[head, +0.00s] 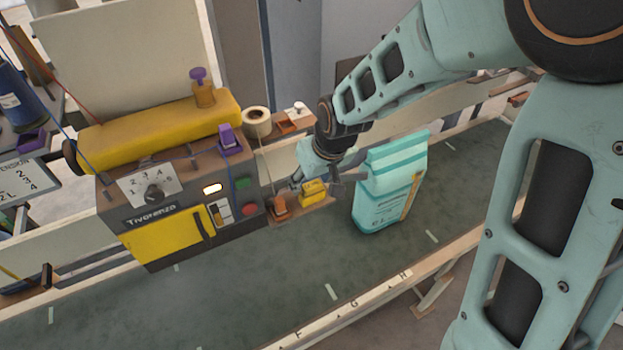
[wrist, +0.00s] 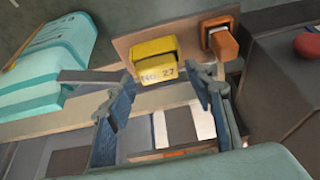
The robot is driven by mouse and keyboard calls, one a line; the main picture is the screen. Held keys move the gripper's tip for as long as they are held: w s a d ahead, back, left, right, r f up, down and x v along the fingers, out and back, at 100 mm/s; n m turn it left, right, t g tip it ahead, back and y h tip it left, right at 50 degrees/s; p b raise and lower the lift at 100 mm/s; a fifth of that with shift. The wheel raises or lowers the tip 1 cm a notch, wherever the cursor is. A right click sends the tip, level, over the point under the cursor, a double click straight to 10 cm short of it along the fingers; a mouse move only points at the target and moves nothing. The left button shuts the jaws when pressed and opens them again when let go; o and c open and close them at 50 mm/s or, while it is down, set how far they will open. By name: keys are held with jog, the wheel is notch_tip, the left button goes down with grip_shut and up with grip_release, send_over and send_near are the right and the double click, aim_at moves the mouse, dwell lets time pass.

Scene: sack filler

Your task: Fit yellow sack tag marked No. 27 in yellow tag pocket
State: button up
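In the head view my gripper (head: 322,178) is just above the shelf, between the machine and the sack. I cannot tell whether the gripper touches the piece.
An orange piece (wrist: 220,42) stands beside the yellow one on the shelf. A teal sack (head: 385,190) with an orange-yellow strip (head: 411,197) stands close to the right. The filler machine (head: 165,200) with a red button (head: 250,210) is at left. The green belt (head: 270,285) in front is clear.

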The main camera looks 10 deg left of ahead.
jog(key=shift+r, duration=0.1)
jog(key=v, duration=0.7)
jog(key=shift+r, duration=0.15)
